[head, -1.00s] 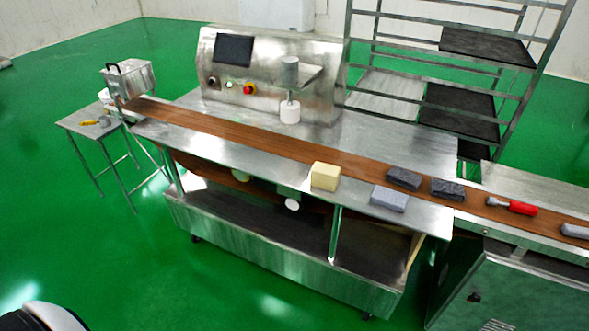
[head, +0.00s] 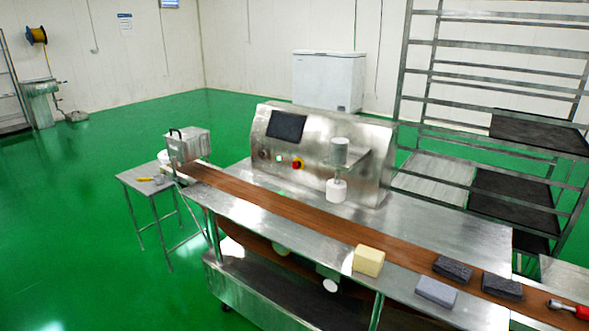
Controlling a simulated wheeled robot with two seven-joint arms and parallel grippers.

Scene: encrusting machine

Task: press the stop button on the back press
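The back press (head: 325,150) is a steel housing with a dark screen (head: 286,126), standing behind the brown conveyor belt (head: 270,212). Below the screen, its front panel carries a red button with a yellow surround (head: 297,164), a small green-lit button (head: 279,158) and a dark round knob (head: 264,154). A white cylindrical press head (head: 337,190) hangs at the right of the panel over the steel table. The red button is unobstructed. Neither of my grippers shows in the head view.
A yellow block (head: 368,261) and a grey block (head: 436,292) sit on the table's front ledge. Dark blocks (head: 453,268) and a red-handled tool (head: 570,309) lie along the belt. A small side table (head: 145,186) stands left. A tall rack (head: 480,130) stands right. Green floor at left is open.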

